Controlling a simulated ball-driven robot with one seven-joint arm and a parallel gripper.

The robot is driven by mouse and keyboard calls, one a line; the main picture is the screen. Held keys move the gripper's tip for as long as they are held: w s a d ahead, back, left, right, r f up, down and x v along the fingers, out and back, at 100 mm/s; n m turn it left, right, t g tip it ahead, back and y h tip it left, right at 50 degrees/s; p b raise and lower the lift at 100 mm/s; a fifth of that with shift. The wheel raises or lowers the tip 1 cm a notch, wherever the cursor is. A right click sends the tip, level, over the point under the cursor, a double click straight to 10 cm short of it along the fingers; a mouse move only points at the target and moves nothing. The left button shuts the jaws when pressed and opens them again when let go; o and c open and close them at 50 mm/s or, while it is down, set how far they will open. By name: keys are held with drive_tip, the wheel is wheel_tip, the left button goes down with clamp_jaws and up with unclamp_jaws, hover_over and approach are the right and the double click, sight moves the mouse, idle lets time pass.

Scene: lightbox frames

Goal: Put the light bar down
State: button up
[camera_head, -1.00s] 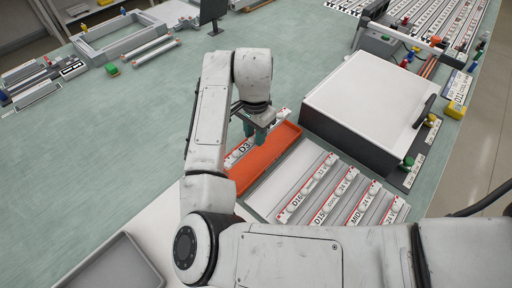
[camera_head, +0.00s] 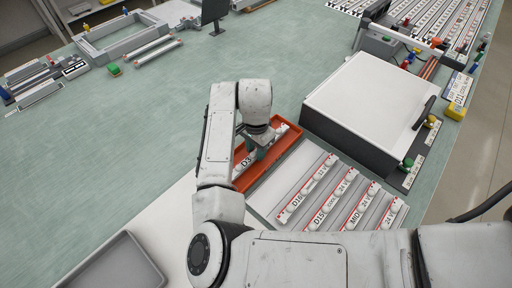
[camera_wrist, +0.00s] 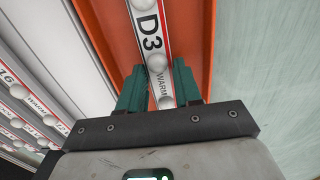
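The light bar (camera_head: 244,165) is a slim white and red strip with round white lamps, marked D3. In the wrist view the light bar (camera_wrist: 151,30) runs away from me between the two teal fingers of my gripper (camera_wrist: 159,85), which look closed against its sides. In the head view my gripper (camera_head: 260,152) is over the orange tray (camera_head: 273,162), and the bar lies lengthwise within the tray's outline. The wrist view shows orange tray (camera_wrist: 195,35) on both sides of the bar. I cannot tell if the bar touches the tray floor.
A grey rack (camera_head: 327,200) with several labelled light bars stands right of the tray. A big white-topped box (camera_head: 370,95) stands behind it. A grey bin (camera_head: 115,265) is at the front left.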

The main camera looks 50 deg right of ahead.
drive_tip(key=o, duration=0.4)
wheel_tip(320, 180, up, 12)
drive_tip(key=b, duration=0.1)
drive_tip(key=shift+r+b, duration=0.2)
drive_tip(key=shift+b, duration=0.15)
idle(0.7)
